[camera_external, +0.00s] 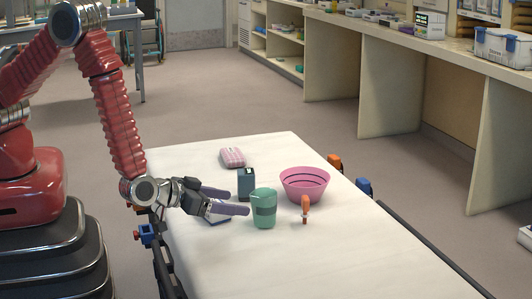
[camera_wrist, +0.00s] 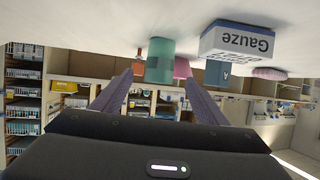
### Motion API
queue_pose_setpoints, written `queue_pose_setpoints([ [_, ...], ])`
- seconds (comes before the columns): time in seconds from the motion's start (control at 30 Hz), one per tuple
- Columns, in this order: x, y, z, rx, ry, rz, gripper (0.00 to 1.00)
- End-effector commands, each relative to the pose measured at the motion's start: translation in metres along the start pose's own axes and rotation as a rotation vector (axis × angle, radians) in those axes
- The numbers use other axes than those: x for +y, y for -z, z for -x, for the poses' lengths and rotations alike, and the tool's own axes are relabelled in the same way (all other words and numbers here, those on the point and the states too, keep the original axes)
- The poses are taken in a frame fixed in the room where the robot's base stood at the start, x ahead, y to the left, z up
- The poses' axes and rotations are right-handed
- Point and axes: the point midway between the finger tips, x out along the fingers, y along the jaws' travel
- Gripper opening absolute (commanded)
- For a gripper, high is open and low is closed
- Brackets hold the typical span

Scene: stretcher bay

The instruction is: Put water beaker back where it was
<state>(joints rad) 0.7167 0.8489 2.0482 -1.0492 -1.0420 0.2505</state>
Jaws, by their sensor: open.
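The water beaker, a green cup (camera_external: 263,208) with a darker band, stands upright on the white stretcher, left of the pink bowl. It also shows in the wrist view (camera_wrist: 160,62), where the scene appears upside down. My gripper (camera_external: 241,202) is open and low over the stretcher, just left of the beaker. In the wrist view the beaker appears between the two fingertips (camera_wrist: 158,78) and seems to lie just beyond them. Whether a finger touches it I cannot tell. The fingers look empty.
A pink bowl (camera_external: 304,184) and an orange item (camera_external: 305,208) stand right of the beaker. A dark box (camera_external: 246,182) and a pink item (camera_external: 232,157) are behind. A gauze box (camera_wrist: 238,42) is close to my gripper. The stretcher's front is clear.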

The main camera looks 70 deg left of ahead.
Motion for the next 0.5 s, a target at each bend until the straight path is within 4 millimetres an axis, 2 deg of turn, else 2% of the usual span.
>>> queue_pose_setpoints([
  [0.17,0.002,0.019,0.000,-0.028,-0.032,0.030,0.67],
  [0.5,0.003,0.091,0.013,-0.145,-0.175,0.114,0.67],
])
